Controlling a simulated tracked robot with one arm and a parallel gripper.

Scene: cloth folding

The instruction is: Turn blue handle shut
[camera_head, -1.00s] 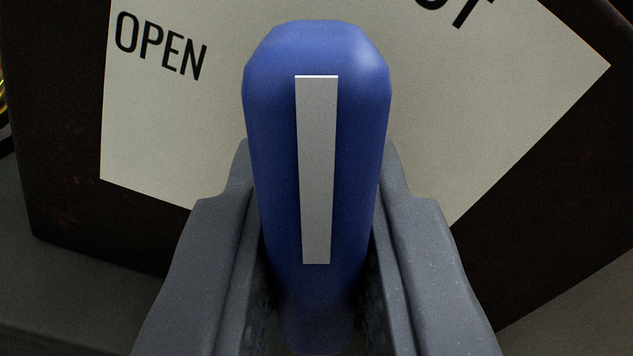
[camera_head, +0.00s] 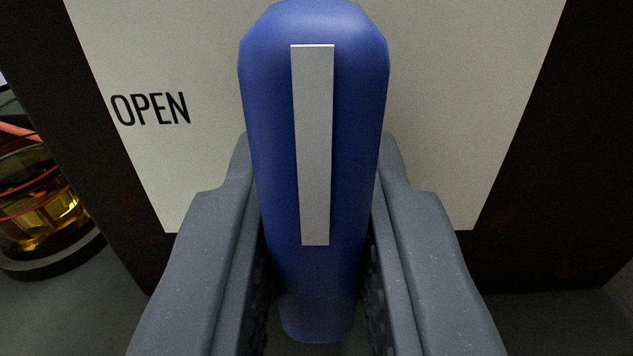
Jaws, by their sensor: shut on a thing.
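The blue handle (camera_head: 270,120) stands upright in the middle of the view, with a pale grey stripe (camera_head: 313,150) down its front. My gripper (camera_head: 316,175) is shut on the handle, one grey finger on each side of its lower half. Behind the handle is a white label plate (camera_head: 440,120) on a dark panel (camera_head: 560,150). The word OPEN (camera_head: 150,108) is printed on the plate left of the handle. No other lettering shows now. The plate behind the handle is hidden.
A glass vessel with amber liquid (camera_head: 45,215) and reddish bands stands on a dark base at the left edge, beside the panel. A grey surface (camera_head: 570,325) shows below the panel at the lower right.

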